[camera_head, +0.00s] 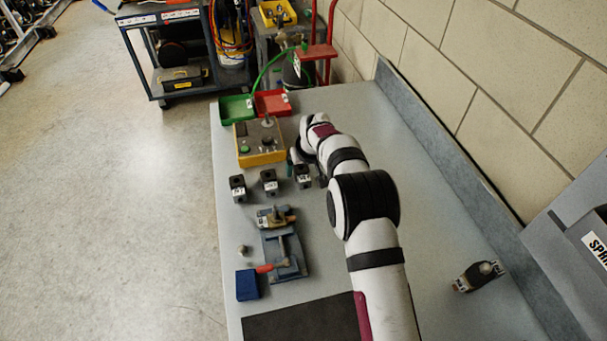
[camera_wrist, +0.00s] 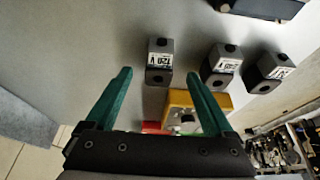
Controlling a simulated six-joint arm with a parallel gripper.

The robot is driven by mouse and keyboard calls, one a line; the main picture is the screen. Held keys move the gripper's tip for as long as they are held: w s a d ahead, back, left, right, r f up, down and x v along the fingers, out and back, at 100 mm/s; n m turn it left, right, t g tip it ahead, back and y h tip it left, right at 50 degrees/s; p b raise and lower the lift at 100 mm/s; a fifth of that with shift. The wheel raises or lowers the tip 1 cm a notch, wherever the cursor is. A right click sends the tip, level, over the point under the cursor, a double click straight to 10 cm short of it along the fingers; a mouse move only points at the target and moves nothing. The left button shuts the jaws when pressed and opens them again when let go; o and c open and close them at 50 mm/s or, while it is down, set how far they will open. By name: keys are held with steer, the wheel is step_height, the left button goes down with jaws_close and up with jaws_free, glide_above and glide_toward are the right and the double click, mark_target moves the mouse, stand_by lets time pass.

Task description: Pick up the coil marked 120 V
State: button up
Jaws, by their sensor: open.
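Three dark block-shaped coils with white labels stand in a row on the bench. The coil marked 120 V (camera_wrist: 159,62) is leftmost in the wrist view, its label readable. It appears to be the rightmost coil of the row in the head view (camera_head: 303,177), closest to my arm. My gripper (camera_wrist: 158,76) has its two teal fingers apart, with nothing between them. In the wrist view the 120 V coil lies between and just beyond the fingertips, apart from them. In the head view my gripper (camera_head: 292,160) is partly hidden by my wrist.
Two other coils stand beside it, the middle one (camera_head: 269,182) and the left one (camera_head: 237,188). A yellow control box (camera_head: 260,158), green bin (camera_head: 236,108) and red bin (camera_head: 272,103) are behind. A blue-grey fixture (camera_head: 286,255) is in front. A wall bounds the right side.

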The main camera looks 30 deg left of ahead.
mark_target(303, 172)
steer(key=x, duration=0.5)
steer(key=shift+w+a+r, duration=0.1)
steer(key=shift+a, duration=0.05)
jaws_close()
